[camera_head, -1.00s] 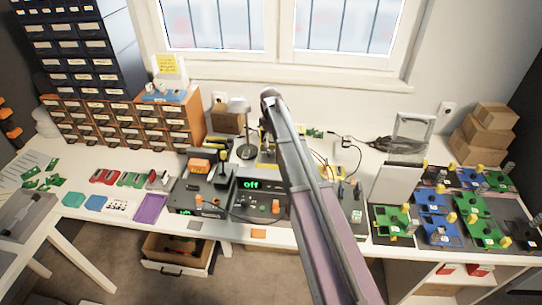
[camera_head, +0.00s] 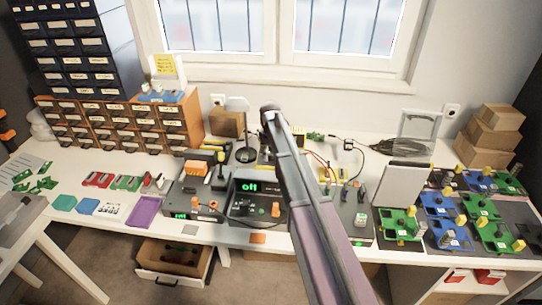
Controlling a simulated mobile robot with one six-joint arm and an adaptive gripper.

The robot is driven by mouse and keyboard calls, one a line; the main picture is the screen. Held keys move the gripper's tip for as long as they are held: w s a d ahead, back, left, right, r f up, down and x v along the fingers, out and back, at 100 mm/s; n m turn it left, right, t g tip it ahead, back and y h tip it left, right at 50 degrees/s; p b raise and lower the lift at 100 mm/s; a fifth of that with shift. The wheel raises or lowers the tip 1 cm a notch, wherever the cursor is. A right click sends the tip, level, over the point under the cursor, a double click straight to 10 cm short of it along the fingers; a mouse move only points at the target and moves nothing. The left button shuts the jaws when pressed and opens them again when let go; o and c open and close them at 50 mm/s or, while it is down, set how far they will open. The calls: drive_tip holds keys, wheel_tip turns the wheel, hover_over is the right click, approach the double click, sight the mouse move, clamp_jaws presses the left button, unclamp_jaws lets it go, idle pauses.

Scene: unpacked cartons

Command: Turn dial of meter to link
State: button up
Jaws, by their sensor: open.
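A black box with a green display reading "off" (camera_head: 249,187) stands near the front edge of the white table, around the middle of the view; it looks like the meter. A small orange knob (camera_head: 276,209) is on its front at the right, probably the dial; its marks are too small to read. My arm rises from the bottom right and passes just right of this box, covering part of the table behind. My gripper cannot be made out; it is hidden behind the arm or outside the picture.
A black unit with orange parts (camera_head: 196,203) stands left of the box. Green and blue boards (camera_head: 437,207) fill the right side, with a pale upright panel (camera_head: 401,184) beside them. A purple tray (camera_head: 145,211) lies at left. An open drawer (camera_head: 175,262) juts out below the table.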

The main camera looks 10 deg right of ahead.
clamp_jaws()
idle(0.3)
drive_tip(key=shift+m, duration=0.4)
drive_tip(key=m, duration=0.5)
drive_tip(key=shift+s, duration=0.1)
drive_tip(key=m, duration=0.5)
drive_tip(key=shift+m, duration=0.3)
drive_tip(key=m, duration=1.2)
drive_tip(key=shift+m, duration=0.4)
